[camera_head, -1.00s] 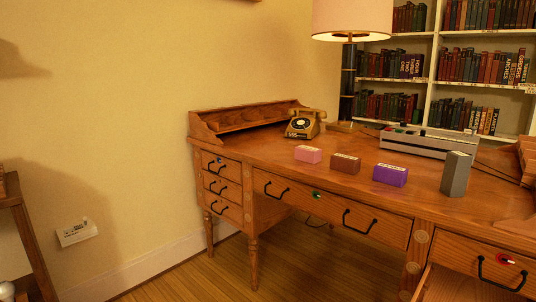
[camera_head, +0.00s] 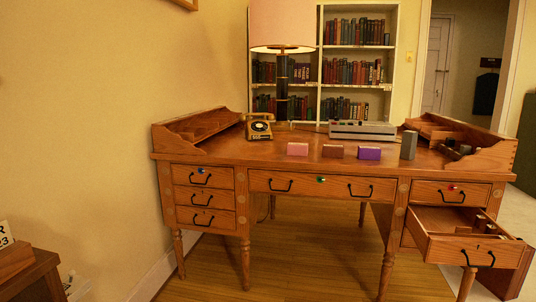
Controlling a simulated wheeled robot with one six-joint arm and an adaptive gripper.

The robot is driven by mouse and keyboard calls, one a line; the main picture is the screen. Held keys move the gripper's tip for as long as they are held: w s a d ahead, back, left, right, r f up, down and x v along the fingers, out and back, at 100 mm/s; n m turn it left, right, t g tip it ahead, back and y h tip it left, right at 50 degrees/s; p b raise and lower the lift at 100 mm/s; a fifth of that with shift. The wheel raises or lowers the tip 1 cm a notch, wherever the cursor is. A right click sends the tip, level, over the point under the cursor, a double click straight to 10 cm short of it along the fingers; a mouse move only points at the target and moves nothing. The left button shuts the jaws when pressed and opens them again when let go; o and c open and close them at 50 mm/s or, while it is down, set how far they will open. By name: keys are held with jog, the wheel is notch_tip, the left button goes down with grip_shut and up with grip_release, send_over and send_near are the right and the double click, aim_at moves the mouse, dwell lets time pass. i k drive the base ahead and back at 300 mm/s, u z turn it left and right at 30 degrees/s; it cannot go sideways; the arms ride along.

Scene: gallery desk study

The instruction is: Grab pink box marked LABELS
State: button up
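The pink box (camera_head: 297,149) stands on the wooden desk (camera_head: 230,158), left of the other small boxes and near the desk's front edge. Its lettering is too small to read in this view. A brown box (camera_head: 332,151) and a purple box (camera_head: 369,153) stand in a row to its right, apart from it. My gripper is not in view.
A lamp (camera_head: 282,30) stands behind. The lower right drawer (camera_head: 455,250) is pulled out with things inside. Floor before the desk is clear.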

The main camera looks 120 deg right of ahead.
aim_at(293, 149)
jog(key=i, duration=0.1)
jog(key=z, duration=3.8)
jog(key=i, duration=0.6)
jog(key=u, duration=0.05)
